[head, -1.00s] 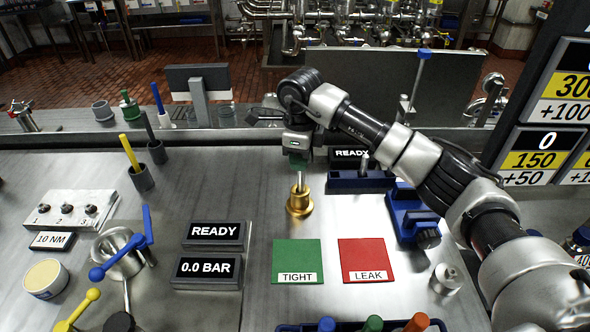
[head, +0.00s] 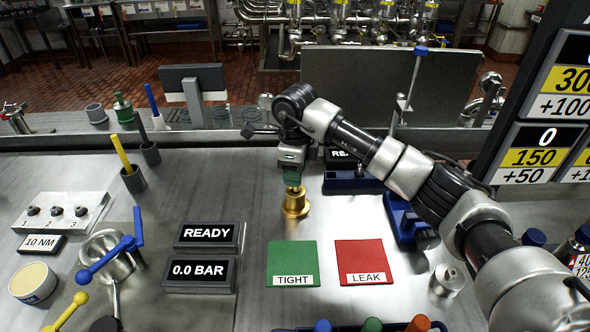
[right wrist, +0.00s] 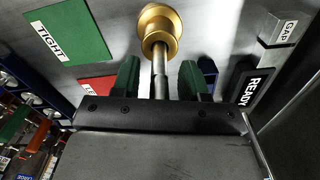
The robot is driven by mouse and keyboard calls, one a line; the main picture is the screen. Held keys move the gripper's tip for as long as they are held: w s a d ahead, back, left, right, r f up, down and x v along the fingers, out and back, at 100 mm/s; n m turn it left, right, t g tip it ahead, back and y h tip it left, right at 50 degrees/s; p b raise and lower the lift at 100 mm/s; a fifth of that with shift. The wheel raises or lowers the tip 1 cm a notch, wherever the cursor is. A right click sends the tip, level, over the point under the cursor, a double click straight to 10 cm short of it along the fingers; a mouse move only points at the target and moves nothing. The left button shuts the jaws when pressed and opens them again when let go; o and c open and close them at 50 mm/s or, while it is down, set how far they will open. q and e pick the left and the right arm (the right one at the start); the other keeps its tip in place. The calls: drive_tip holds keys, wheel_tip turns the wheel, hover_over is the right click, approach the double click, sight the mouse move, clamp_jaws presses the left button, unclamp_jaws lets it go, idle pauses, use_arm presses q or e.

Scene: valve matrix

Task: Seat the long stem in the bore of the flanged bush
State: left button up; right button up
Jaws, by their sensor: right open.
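The brass flanged bush (head: 295,203) stands upright on the metal bench, behind the green TIGHT pad. It also shows at the top of the right wrist view (right wrist: 158,25). A grey metal stem (right wrist: 160,72) stands in the bush's mouth; how deep its lower end sits cannot be seen. My right gripper (head: 292,183) is directly above the bush, pointing down, and hides most of the stem in the head view. In the right wrist view its green fingers (right wrist: 160,80) are open, one on each side of the stem, with gaps visible. My left gripper is not in view.
The green TIGHT pad (head: 293,262) and red LEAK pad (head: 363,260) lie in front of the bush. READY (head: 207,234) and 0.0 BAR (head: 199,272) displays are left of them. A blue fixture (head: 350,183) stands close right of the bush. Bench left of the bush is clear.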

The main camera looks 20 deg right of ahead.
wheel_tip(320, 180, up, 11)
drive_tip(key=shift+b, duration=1.1)
drive_tip(key=shift+r, duration=0.7)
drive_tip(key=shift+f, duration=0.1)
